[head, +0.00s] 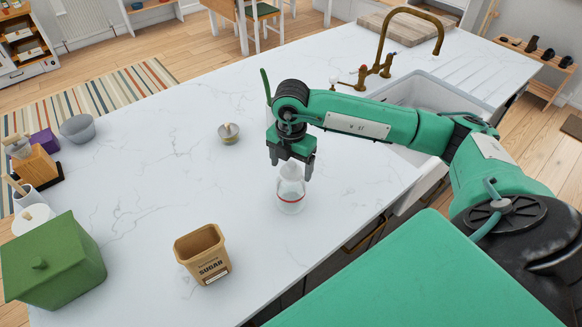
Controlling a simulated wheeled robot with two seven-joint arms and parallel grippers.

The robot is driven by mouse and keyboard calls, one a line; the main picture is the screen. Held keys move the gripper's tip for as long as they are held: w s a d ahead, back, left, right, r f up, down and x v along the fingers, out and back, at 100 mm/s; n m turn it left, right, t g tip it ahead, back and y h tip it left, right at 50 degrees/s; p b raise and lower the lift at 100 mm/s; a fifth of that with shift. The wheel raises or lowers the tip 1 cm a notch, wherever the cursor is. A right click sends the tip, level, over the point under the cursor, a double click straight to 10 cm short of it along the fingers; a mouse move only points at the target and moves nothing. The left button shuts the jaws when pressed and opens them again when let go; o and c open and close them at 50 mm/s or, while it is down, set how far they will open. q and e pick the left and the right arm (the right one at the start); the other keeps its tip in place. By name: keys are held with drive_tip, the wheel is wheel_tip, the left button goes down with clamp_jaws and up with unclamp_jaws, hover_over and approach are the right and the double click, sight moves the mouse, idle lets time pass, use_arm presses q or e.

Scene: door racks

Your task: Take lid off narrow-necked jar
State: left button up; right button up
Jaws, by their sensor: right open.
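The narrow-necked jar (291,193) stands upright on the white counter. Whether the fingers touch the jar cannot be told. The gripper partly hides the jar's top, so the lid's edge is hard to make out. My left gripper is not in view.
A brown sugar canister (203,254) stands at the front, and a small mortar (229,134) stands behind the jar. A green box (53,259) and a grey bowl (78,128) are at left. The sink (425,100) and brass tap (383,55) are behind my arm. The counter's middle is clear.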

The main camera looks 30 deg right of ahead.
drive_tip(key=c, duration=1.1)
drive_tip(key=shift+o, duration=0.2)
drive_tip(key=shift+r, duration=0.1)
